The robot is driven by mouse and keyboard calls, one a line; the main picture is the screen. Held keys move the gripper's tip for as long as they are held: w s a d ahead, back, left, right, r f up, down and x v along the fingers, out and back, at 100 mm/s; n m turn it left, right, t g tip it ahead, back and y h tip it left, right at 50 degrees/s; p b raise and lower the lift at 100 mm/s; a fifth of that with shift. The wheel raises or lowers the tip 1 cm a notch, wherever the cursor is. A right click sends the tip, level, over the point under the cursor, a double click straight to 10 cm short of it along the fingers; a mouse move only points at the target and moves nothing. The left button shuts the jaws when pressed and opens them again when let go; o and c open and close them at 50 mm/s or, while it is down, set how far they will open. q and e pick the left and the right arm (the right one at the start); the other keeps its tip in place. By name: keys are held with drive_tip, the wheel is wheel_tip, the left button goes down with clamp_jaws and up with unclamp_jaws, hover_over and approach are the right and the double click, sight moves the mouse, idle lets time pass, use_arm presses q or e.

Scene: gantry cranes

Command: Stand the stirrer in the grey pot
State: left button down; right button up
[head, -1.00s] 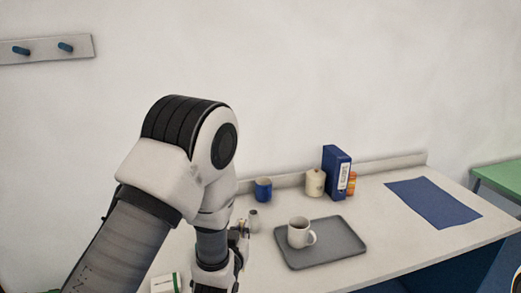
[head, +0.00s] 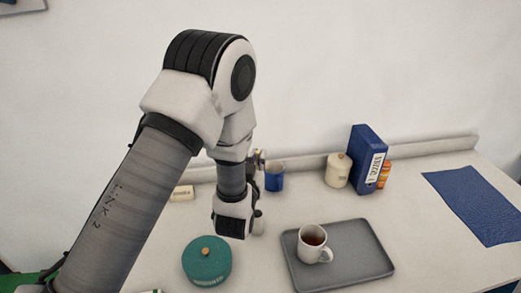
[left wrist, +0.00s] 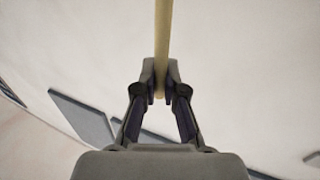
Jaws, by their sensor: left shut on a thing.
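My left gripper (left wrist: 161,88) is shut on the stirrer (left wrist: 162,35), a thin pale wooden stick that runs up out of the left wrist view. In the head view the fingers and the stirrer are hidden by my left arm. The grey pot (head: 259,226) is a small light grey vessel on the table, largely hidden behind the end of that arm. I cannot tell how far the stirrer is from it. My right gripper is in neither view.
A grey tray (head: 362,265) holds a white mug (head: 311,245) of brown drink. A teal lidded pot (head: 206,263) stands in front of my arm. Behind are a blue mug (head: 275,179), a cream jar (head: 338,171) and a blue box (head: 366,160). A blue mat (head: 475,203) lies right.

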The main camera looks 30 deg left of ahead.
use_arm(q)
wheel_tip(320, 180, down, 5)
drive_tip(key=b, duration=0.2)
drive_tip(key=shift+a+b, duration=0.15)
drive_tip(key=shift+b, duration=0.25)
wheel_tip(320, 180, down, 7)
drive_tip(key=b, duration=0.6)
drive_tip(key=shift+s+f, duration=0.15)
drive_tip(key=shift+s, duration=0.2)
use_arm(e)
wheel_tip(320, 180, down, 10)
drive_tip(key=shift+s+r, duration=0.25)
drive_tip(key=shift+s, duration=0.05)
